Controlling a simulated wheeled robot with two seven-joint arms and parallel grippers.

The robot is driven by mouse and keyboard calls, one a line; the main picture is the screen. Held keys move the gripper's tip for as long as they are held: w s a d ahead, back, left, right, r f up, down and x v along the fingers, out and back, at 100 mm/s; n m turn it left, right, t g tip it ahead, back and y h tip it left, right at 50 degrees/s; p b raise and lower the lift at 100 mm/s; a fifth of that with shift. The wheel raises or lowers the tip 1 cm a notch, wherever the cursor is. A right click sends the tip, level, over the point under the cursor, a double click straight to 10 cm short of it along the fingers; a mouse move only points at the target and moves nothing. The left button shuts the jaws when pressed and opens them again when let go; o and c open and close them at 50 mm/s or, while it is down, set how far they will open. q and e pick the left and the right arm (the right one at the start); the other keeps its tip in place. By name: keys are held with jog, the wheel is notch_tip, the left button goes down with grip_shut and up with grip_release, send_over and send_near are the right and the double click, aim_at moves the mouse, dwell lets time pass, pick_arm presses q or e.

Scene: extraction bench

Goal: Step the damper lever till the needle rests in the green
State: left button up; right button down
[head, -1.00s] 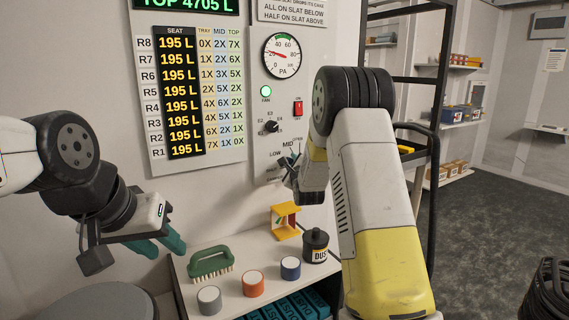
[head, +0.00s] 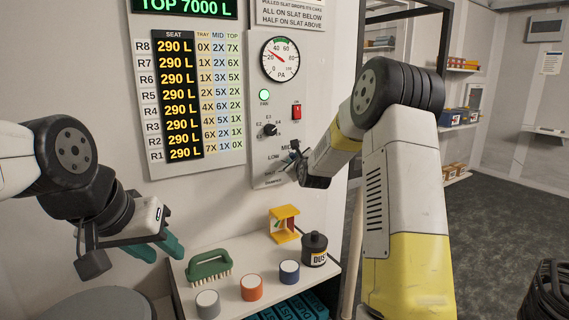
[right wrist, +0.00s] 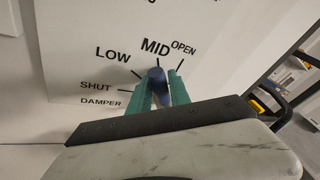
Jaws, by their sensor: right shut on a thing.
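The damper lever, with a dark blue knob (right wrist: 157,75), stands at the MID mark in the right wrist view. My right gripper (right wrist: 160,90) is shut on it, one teal finger on each side. In the head view my right gripper (head: 297,162) is at the lower part of the wall panel, and its arm partly covers the damper scale. The round PA gauge (head: 281,60) is above, its red needle tilted to the upper left. My left gripper (head: 158,248) is open and empty, above the bench's left side.
A seat display board (head: 184,95) reads 290 L in every row. A lit green fan lamp (head: 264,95), red switch (head: 297,111) and black dial (head: 270,130) sit above the damper scale. A green brush (head: 209,265), pots and a dust jar (head: 314,249) stand on the bench below.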

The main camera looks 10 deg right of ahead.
jog(key=shift+w+d+r+m, duration=0.1)
jog(key=shift+d+r+m, duration=0.1)
jog(key=shift+d+m, duration=0.35)
jog(key=shift+a+g, duration=0.1)
jog(key=shift+g, duration=0.2)
jog(key=c, duration=1.2)
grip_release()
jog(key=shift+r, duration=0.1)
jog(key=s+r, duration=0.1)
jog(key=s, duration=0.6)
jog(key=shift+s+d+r, duration=0.15)
jog(key=shift+s+d, duration=0.05)
jog(key=shift+s, duration=0.1)
